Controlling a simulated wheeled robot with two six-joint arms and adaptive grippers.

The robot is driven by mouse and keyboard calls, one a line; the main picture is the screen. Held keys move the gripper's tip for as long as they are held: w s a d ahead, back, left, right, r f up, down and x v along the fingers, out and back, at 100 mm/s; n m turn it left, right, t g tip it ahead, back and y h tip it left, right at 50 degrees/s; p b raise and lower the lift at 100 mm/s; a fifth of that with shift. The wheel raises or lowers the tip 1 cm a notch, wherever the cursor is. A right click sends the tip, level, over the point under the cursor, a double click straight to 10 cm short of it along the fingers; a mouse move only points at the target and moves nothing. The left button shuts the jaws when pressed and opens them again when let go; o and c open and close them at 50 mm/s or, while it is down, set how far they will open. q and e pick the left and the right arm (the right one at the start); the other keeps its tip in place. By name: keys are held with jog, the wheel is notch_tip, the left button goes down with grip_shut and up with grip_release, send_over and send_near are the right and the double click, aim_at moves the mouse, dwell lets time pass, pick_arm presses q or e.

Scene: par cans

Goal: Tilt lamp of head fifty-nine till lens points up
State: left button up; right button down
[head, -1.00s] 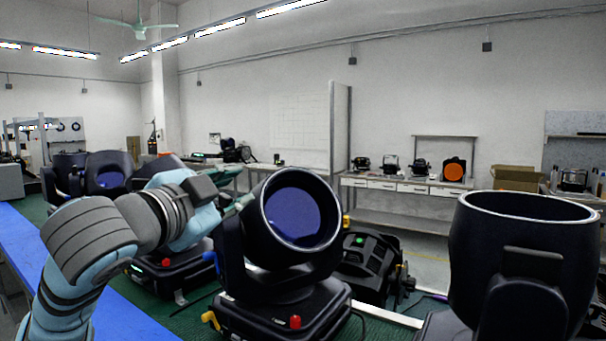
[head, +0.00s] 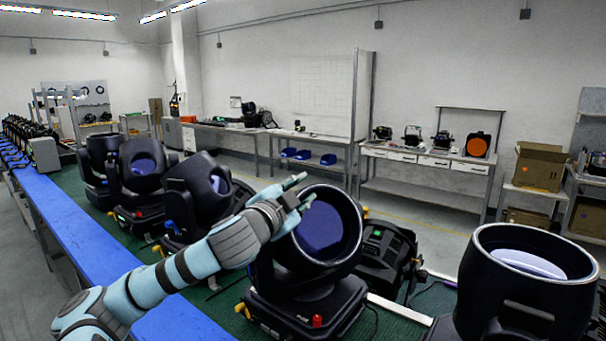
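A black moving-head lamp (head: 345,262) stands on its base (head: 305,310) in the middle of the head view. Its round blue lens (head: 322,232) faces toward me and somewhat up. No number is readable on it. My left gripper (head: 308,187) is at the upper left rim of this lamp, its two teal fingertips apart. I cannot tell whether it touches the rim. My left arm crosses in front of the neighbouring lamp on the left. My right gripper is not in view.
Another lamp (head: 478,290) at the right has its lens (head: 528,263) facing up. More lamps (head: 200,190) line the green mat on the left, beside a blue strip (head: 80,235). A black unit (head: 385,250) lies behind the middle lamp. Shelves and benches stand farther back.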

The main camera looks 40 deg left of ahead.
pick_arm(q)
jog(key=shift+w+a+f, duration=0.1)
jog(key=shift+w+f, duration=0.1)
jog(key=shift+w, duration=0.25)
jog(key=shift+s, duration=0.1)
grip_shut()
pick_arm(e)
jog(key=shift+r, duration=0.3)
pick_arm(q)
jog(key=shift+r, duration=0.1)
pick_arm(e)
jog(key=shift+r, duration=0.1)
